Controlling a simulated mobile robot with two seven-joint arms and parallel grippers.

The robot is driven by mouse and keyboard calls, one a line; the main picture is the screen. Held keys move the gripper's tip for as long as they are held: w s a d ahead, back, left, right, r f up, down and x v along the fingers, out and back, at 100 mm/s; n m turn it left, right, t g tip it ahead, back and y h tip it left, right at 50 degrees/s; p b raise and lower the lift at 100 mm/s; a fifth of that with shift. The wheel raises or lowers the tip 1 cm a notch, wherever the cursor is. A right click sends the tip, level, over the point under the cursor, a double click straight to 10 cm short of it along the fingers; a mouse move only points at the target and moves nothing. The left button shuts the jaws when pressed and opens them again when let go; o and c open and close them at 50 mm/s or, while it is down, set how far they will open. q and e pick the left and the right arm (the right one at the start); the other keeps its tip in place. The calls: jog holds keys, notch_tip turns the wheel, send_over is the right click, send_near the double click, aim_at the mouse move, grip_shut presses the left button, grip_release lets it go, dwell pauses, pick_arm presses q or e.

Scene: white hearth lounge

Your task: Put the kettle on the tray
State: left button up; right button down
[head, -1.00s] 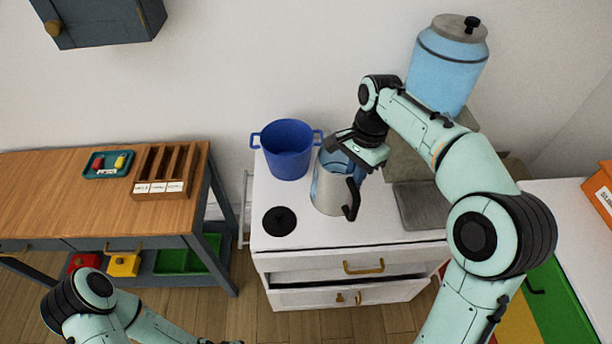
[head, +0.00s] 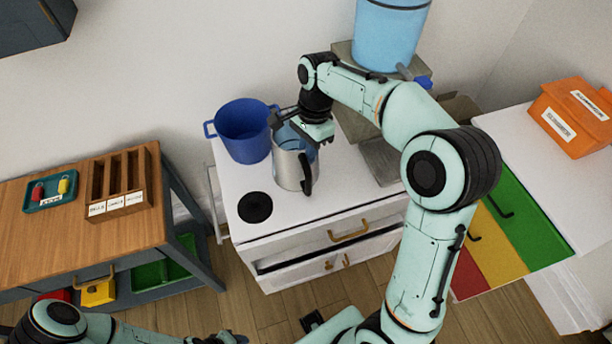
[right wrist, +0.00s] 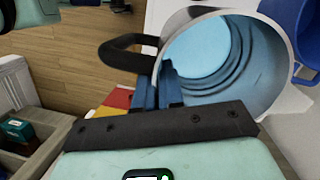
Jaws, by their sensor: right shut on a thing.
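The kettle (head: 288,168) is a silver, open-topped jug with a black handle, upright on the white counter. My right gripper (head: 300,137) is shut on its rim; the right wrist view shows blue fingers (right wrist: 168,88) at the rim of the kettle (right wrist: 190,30), beside the handle. The kettle's inside looks pale blue. A small teal tray (head: 68,195) with red and yellow items lies on the wooden table at left. A grey tray-like plate (head: 382,160) lies under the water dispenser, right of the kettle. My left gripper (head: 225,338) is at the bottom edge, mostly cut off.
A blue pot (head: 243,135) stands close left of the kettle. A black disc (head: 255,207) lies on the counter (head: 340,195) in front of the pot. The blue water dispenser (head: 388,35) stands behind. A slotted wooden box (head: 120,183) and an orange box (head: 570,118) stand farther off.

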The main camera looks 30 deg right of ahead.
notch_tip(320, 180, down, 5)
jog(key=shift+w+r, duration=0.1)
jog(key=shift+r, duration=0.1)
pick_arm(q)
jog(key=shift+s+f+b, duration=0.5)
jog(key=shift+f, duration=0.35)
pick_arm(e)
notch_tip(320, 180, down, 6)
jog(key=shift+r, duration=0.15)
jog(key=c, duration=1.3)
grip_release()
jog(key=shift+o, duration=0.2)
